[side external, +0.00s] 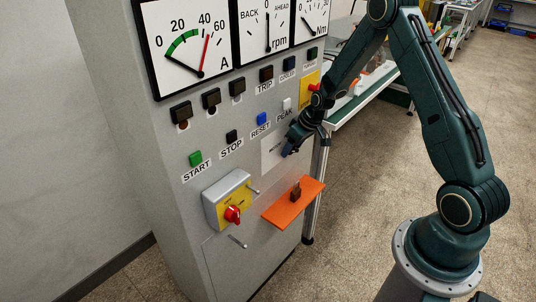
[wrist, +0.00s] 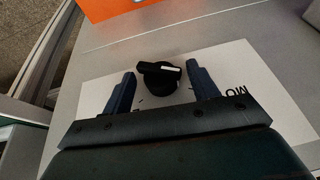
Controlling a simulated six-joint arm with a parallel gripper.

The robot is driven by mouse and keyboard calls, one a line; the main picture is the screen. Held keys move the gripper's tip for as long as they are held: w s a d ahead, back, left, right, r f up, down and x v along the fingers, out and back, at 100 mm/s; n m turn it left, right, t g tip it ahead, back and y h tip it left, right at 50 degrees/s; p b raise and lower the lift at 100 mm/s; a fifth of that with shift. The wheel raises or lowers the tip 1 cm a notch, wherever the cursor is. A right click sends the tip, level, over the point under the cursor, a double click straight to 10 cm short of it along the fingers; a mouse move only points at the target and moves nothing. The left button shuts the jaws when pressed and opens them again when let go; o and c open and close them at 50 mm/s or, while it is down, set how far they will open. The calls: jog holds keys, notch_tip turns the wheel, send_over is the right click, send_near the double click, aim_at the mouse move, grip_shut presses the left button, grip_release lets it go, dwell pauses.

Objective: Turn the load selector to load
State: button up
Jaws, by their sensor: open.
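In the wrist view, a black round selector knob (wrist: 160,77) with a bar handle sits on a white label plate (wrist: 95,97). A white mark runs along one end of the bar, pointing right in the picture. My gripper (wrist: 161,84) is open, with one dark finger on each side of the knob and visible gaps to both. The label lettering is mostly hidden by my gripper, so the knob's named position cannot be read. In the side external view, my gripper (side external: 289,150) is at the white plate (side external: 270,158) and hides the knob.
An orange shelf (side external: 280,210) with a dark object on it sticks out below the plate. A red rotary switch (side external: 232,214) on a grey box and several push buttons are to the left. A table (side external: 350,108) stands behind my arm.

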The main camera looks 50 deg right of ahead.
jog(key=shift+c, duration=0.2)
jog(key=c, duration=0.7)
jog(key=shift+d+y, duration=0.15)
jog(key=shift+y, duration=0.25)
jog(key=y, duration=0.3)
jog(key=m+y, duration=0.1)
jog(key=shift+d+f+y, duration=0.25)
jog(key=shift+d+y, duration=0.05)
jog(key=shift+d, duration=0.05)
jog(key=y, duration=0.1)
jog(key=m+y, duration=0.1)
jog(key=y, duration=0.1)
jog(key=shift+d+f, duration=0.15)
jog(key=shift+f, duration=0.05)
jog(key=shift+f+m+t+y, duration=0.1)
jog(key=shift+m+t+y, duration=0.25)
jog(key=shift+y, duration=0.95)
